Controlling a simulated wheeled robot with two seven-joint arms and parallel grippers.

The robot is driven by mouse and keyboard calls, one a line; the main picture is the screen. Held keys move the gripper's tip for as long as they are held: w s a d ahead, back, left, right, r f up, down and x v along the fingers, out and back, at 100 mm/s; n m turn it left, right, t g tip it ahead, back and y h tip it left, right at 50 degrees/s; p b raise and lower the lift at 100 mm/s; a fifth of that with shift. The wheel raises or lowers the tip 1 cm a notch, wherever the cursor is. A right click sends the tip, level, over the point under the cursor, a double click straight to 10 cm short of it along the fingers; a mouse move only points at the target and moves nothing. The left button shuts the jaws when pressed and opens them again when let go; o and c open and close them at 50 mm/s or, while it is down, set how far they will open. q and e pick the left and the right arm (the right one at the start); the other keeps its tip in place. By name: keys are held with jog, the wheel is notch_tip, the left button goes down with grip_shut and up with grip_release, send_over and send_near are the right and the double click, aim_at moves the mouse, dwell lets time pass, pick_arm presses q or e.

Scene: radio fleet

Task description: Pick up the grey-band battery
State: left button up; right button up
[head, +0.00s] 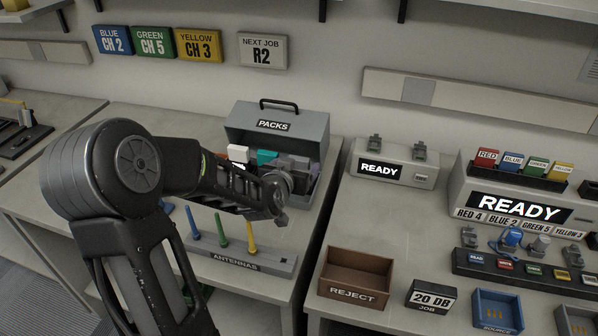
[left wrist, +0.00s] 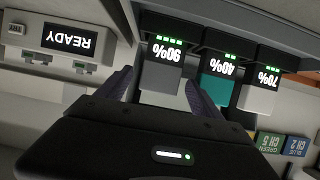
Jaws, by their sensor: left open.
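The grey-band battery (left wrist: 160,77), marked 90%, stands in a row in the PACKS case (head: 318,130). In the left wrist view, which is upside down, my left gripper (left wrist: 161,84) is open with one finger on each side of this battery. Whether the fingers touch it I cannot tell. A teal-band battery (left wrist: 217,92) marked 40% and a white-band battery (left wrist: 258,98) marked 70% stand beside it; one finger is in the gap by the teal one. In the head view my arm and wrist partly cover the case. My right gripper is not in view.
The antenna stand (head: 240,258) with blue, green and yellow antennas is in front of the case, below my arm. To the right are a READY tester (head: 395,165), a brown REJECT bin (head: 355,275) and a radio console (head: 520,205). Wall signs (head: 155,43) hang behind.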

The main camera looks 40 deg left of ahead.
pick_arm(q)
jog(key=shift+c, duration=0.3)
jog(key=c, duration=1.5)
